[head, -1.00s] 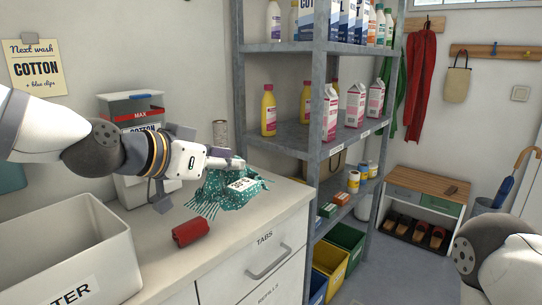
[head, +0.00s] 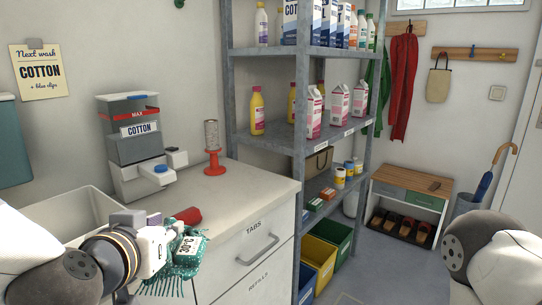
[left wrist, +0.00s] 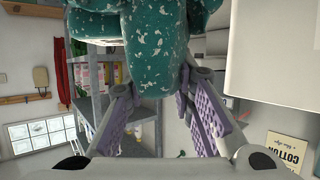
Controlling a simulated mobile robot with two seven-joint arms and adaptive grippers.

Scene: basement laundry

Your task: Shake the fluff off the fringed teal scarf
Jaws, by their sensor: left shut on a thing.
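The teal scarf (head: 187,270) hangs bunched from my left gripper (head: 172,240), in front of the counter's drawers at the lower left of the head view. My right gripper is out of view; only part of my right arm shows.
A red cylinder (head: 187,215) lies on the counter (head: 245,187) by its front edge. A grey shelf rack (head: 300,110) stands to the right.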

